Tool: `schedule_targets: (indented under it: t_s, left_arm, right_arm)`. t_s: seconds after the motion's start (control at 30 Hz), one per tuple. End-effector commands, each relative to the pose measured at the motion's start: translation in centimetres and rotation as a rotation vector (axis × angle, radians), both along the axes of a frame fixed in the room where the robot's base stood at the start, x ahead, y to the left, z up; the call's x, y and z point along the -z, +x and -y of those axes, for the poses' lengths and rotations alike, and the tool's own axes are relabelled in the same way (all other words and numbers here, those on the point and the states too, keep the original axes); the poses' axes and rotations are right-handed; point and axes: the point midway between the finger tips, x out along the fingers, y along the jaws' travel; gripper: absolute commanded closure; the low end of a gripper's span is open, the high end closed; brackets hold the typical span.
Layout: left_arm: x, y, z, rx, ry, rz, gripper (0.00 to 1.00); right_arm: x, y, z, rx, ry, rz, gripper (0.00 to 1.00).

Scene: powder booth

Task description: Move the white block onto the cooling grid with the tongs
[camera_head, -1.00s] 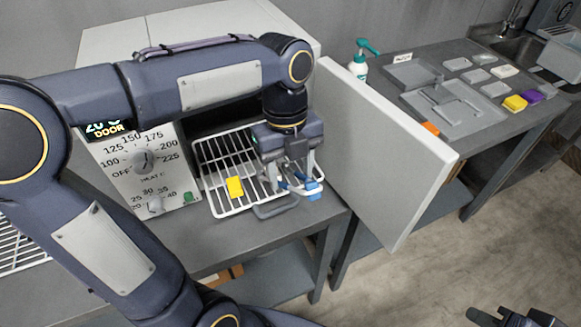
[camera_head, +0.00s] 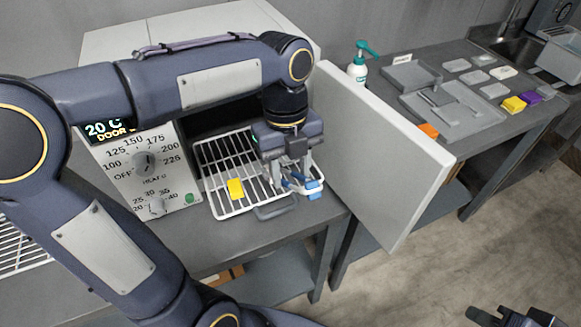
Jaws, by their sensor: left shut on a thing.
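My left gripper (camera_head: 298,184) is low over the right front part of the wire rack (camera_head: 215,160) that sticks out of the oven. It is shut on a blue tool, likely the tongs (camera_head: 314,194); the fingers and wrist hide much of it. I cannot make out a white block in or under the tongs. A yellow block (camera_head: 236,188) lies on the rack, left of the gripper. Another wire grid (camera_head: 22,245), possibly the cooling grid, shows at the left edge, partly behind my arm. My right gripper (camera_head: 515,318) is cut off at the bottom right.
The oven (camera_head: 145,170) has its door (camera_head: 380,150) standing open right of the gripper. A grey handle loop (camera_head: 275,208) projects at the rack's front. The right bench (camera_head: 440,75) holds a pump bottle (camera_head: 358,70), a grey tray (camera_head: 455,110) and several coloured and pale pieces.

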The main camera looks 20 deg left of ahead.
Motion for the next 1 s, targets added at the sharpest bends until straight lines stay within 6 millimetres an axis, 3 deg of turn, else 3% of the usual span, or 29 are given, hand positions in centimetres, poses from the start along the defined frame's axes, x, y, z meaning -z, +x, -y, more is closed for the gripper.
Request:
schedule_targets:
  t_s: [1.0]
  left_arm:
    - [-5.4, 0.0, 0.0, 0.000, -0.001, 0.002, 0.93]
  right_arm:
    - [-4.9, 0.0, 0.0, 0.000, 0.000, 0.000, 0.79]
